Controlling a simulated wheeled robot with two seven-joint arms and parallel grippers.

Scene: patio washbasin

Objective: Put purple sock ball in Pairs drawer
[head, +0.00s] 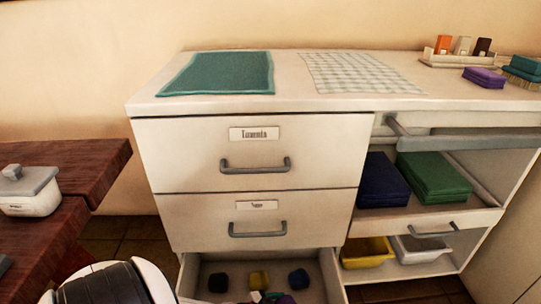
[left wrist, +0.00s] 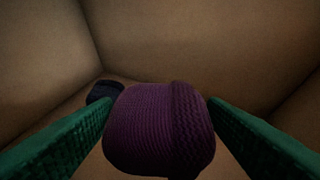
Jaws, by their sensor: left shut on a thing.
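The purple sock ball (left wrist: 158,130) is between the green fingers of my left gripper (left wrist: 157,104), which is shut on it. In the left wrist view, bare drawer walls surround them and a dark ball (left wrist: 105,91) lies just behind to the left. A bit of purple and my gripper show at the frame's bottom edge, mostly cut off. The open drawer's label is not visible. My right gripper is not in view.
Two shut drawers with grey handles, the upper (head: 253,150) and middle (head: 257,217), sit above the open one. Shelves at right hold folded blue (head: 381,181) and green (head: 433,177) cloths and yellow (head: 367,252) and white bins. A wooden table (head: 75,160) stands at left.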

